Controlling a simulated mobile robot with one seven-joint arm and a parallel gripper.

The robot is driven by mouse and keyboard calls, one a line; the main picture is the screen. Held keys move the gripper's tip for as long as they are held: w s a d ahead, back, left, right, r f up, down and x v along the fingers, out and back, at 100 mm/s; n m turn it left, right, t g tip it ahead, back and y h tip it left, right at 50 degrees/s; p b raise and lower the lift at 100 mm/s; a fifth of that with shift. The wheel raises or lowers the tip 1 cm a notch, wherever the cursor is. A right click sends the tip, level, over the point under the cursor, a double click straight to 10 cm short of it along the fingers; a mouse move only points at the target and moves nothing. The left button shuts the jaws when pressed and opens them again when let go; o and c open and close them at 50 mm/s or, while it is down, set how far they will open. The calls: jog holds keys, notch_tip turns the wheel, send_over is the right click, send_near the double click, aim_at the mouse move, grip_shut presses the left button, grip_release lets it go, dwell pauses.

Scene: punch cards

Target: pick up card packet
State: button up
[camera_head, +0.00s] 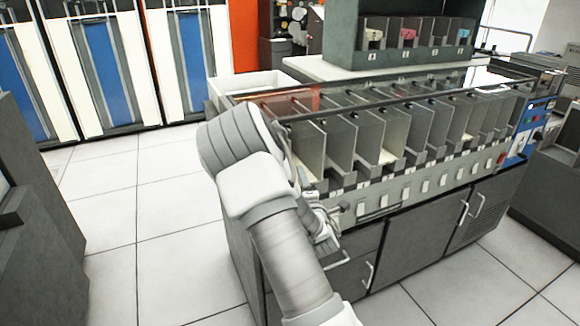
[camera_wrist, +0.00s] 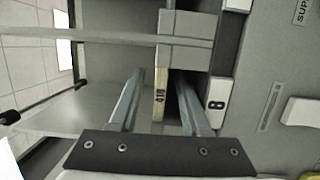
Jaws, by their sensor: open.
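In the wrist view, my gripper (camera_wrist: 160,78) is open, with one finger on each side of a thin card packet (camera_wrist: 161,88). The packet shows a narrow cream edge marked with what looks like 418. In the head view, my gripper (camera_head: 325,228) is at the left front of the card sorter (camera_head: 400,172), mostly hidden behind my arm. I cannot make out the packet there.
The sorter has a row of pockets with upright grey dividers (camera_head: 388,138). In the wrist view, a bar (camera_wrist: 110,35) crosses above the fingers, and a label with 8 (camera_wrist: 215,105) is at the right. A white tray (camera_head: 250,84) is at the sorter's far left. Floor is clear at left.

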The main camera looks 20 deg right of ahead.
grip_shut()
jog(key=shift+r, duration=0.25)
dwell(0.5)
